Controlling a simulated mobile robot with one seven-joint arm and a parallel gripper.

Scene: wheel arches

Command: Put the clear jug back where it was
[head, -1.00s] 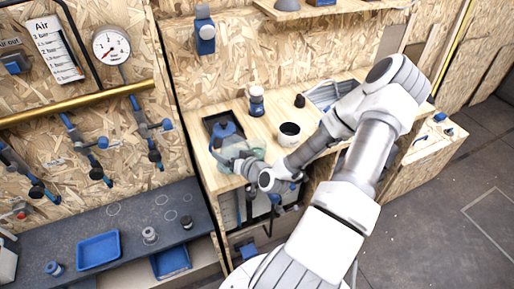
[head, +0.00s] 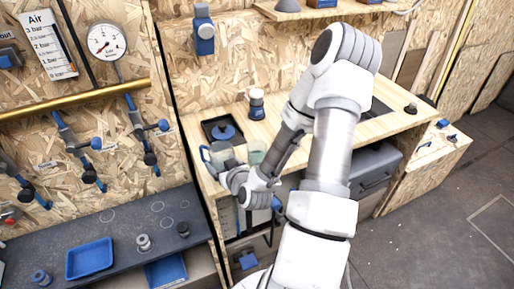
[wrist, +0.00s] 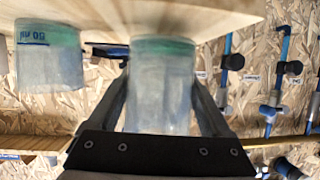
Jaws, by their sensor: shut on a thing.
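The clear jug (head: 222,154) with a blue handle is at the left front of the wooden bench, just before a dark tray. My gripper (head: 232,172) is shut on it, coming in from the front right. In the wrist view the jug (wrist: 162,85) sits between the two fingers, with a green band at its bench end. I cannot tell whether it touches the bench. A second clear vessel (head: 257,151) with a green tint stands just right of it; in the wrist view this vessel (wrist: 48,60) carries a "50 ml" mark.
The dark tray (head: 208,131) holds a round blue item. The lower dark shelf (head: 130,222) at left holds a blue tray (head: 90,258) and small cylinders. My arm covers the bench middle.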

